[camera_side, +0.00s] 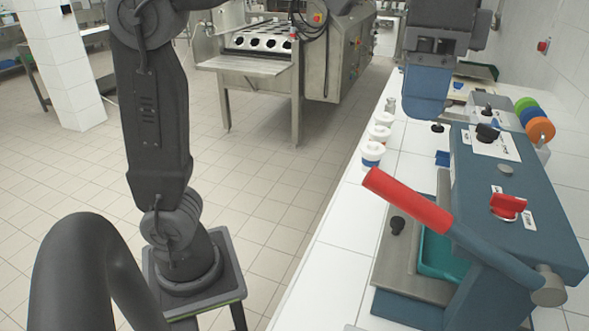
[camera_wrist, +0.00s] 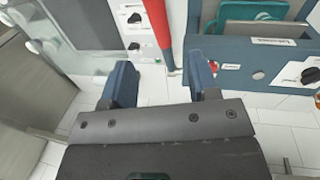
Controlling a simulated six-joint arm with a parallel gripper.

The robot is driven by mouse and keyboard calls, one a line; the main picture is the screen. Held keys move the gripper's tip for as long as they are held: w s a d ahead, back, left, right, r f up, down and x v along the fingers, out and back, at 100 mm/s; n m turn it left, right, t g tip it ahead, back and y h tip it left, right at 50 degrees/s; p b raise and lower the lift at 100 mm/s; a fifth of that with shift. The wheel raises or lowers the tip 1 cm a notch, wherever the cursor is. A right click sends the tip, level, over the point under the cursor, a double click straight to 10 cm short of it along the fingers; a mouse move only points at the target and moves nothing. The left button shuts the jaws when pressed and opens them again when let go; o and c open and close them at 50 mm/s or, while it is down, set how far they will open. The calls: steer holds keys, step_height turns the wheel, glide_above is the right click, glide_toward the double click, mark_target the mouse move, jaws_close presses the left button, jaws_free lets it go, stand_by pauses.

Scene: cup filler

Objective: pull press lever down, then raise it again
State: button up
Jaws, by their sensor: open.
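The press lever (camera_side: 490,250) has a red handle (camera_side: 408,200) and a blue-grey arm that runs to a pivot on the front right of the blue press (camera_side: 540,200). It slants up and to the left in the side view. My gripper (camera_side: 427,98) is open and empty, above and behind the press, well apart from the handle. In the wrist view my open fingers (camera_wrist: 162,68) have a gap between them. A red bar, apparently the handle (camera_wrist: 157,20), shows beyond that gap and does not touch the fingers.
Small white cups (camera_side: 374,150) stand in a row on the white tiled counter (camera_side: 335,240). A red knob (camera_side: 508,205) and dark knobs sit on the press top. A teal tray (camera_side: 440,258) lies under the lever. Coloured discs (camera_side: 538,128) stand at the back right.

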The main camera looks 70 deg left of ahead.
steer(key=s+a+f+n+t, duration=0.3)
steer(key=s+a+f+n, duration=0.1)
steer(key=a+f, duration=0.3)
steer(key=s+a+f+n+t+y, duration=0.1)
steer(key=s+a+f+n+t, duration=0.3)
steer(key=a+f, duration=0.3)
step_height(320, 180, down, 4)
steer(key=shift+a+r+y, duration=0.2)
steer(key=shift+a+y, duration=0.1)
steer(key=shift+a, duration=0.1)
step_height(320, 180, up, 19)
steer(key=m+g+h, duration=0.1)
steer(key=m+g, duration=0.6)
steer(key=m, duration=0.1)
glide_above(405, 186)
steer(key=w+a, duration=0.1)
steer(key=a, duration=0.1)
steer(key=shift+h, duration=0.3)
steer(key=f, duration=0.4)
steer(key=d+f, duration=0.1)
steer(key=f, duration=0.4)
steer(key=s+d+f, duration=0.1)
steer(key=f, duration=0.3)
steer(key=shift+f, duration=0.15)
